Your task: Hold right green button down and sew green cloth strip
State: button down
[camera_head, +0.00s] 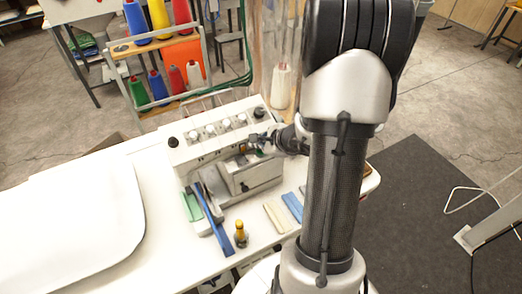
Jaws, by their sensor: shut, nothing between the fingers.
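The white sewing machine (197,155) stands on the white table. My gripper (254,139) is shut at the upper right of the machine's front, with nothing visible in it. A small green patch shows just below the fingertips; I cannot tell whether it is the right green button or whether the fingers touch it. A green cloth strip (187,204) lies at the machine's left end, beside a long blue strip (214,215) that partly covers that area. The machine's needle area is too small to make out.
A small bottle with a yellow top (240,234) stands in front of the machine. Cream strips (275,217) and blue strips (293,207) lie at its right. A rack (165,97) of coloured thread cones stands behind. A large white pillow-like piece (70,220) covers the left table.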

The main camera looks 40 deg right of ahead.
aim_at(259, 151)
jog(key=shift+f+b, duration=0.55)
jog(key=shift+b, duration=0.25)
dwell(0.6)
jog(key=shift+r, duration=0.1)
dwell(4.4)
jog(key=shift+r+p, duration=0.55)
jog(key=shift+r, duration=0.35)
jog(key=shift+r+p, duration=1.65)
jog(key=shift+r, duration=0.85)
